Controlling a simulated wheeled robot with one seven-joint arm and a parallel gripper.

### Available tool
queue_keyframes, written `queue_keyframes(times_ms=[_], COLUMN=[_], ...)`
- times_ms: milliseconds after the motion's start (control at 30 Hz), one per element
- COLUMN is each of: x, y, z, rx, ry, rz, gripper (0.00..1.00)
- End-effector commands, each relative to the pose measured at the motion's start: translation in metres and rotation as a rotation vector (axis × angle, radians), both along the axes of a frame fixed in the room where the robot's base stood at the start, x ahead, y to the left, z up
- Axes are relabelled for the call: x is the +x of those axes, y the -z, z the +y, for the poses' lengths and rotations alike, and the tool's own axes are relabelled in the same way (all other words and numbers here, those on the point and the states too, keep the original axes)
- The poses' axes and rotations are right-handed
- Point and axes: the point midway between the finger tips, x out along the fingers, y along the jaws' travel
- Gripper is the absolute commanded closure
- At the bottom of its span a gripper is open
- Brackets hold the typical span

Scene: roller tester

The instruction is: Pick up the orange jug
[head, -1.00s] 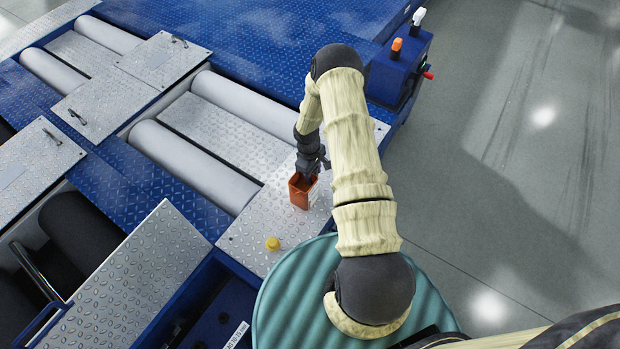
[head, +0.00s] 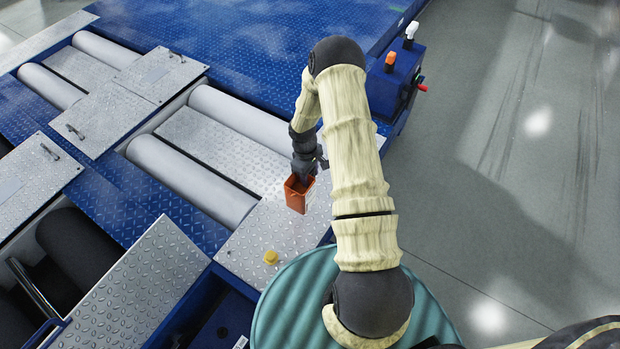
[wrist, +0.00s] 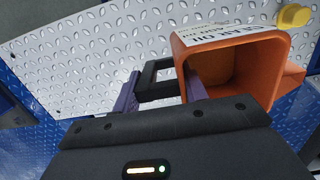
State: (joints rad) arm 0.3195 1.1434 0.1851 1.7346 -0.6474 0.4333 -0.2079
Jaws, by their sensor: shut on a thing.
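The orange jug (head: 296,197) is an open-topped square container at the end of my arm, over the silver tread plate in the head view. In the wrist view the jug (wrist: 228,62) shows its open mouth and a white label with dark lettering on one side. My gripper (head: 307,168) is shut on the jug's handle side; in the wrist view its purple fingers (wrist: 160,88) stand either side of a black handle beside the jug. The jug's base is partly hidden, and a small gap from the plate is hard to judge.
A small yellow cap-like object (head: 270,257) lies on the silver plate (head: 262,236). A teal ribbed drum top (head: 290,300) is close to my arm. Grey rollers (head: 190,180) lie to the left. A blue control box (head: 392,75) stands at the back right.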

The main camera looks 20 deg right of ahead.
Motion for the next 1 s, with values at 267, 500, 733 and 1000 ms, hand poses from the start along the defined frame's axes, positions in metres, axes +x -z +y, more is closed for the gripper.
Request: queue_keyframes(times_ms=[267, 500, 733, 1000], x=[0.0, 0.0, 0.0, 0.0], y=[-0.023, -0.031, -0.032, -0.032], z=[0.0, 0.0, 0.0, 0.0], rx=[-0.001, 0.0, 0.0, 0.0], ry=[-0.001, 0.0, 0.0, 0.0], rz=[0.0, 0.0, 0.0, 0.0], gripper=[0.89, 0.89, 0.89, 0.89])
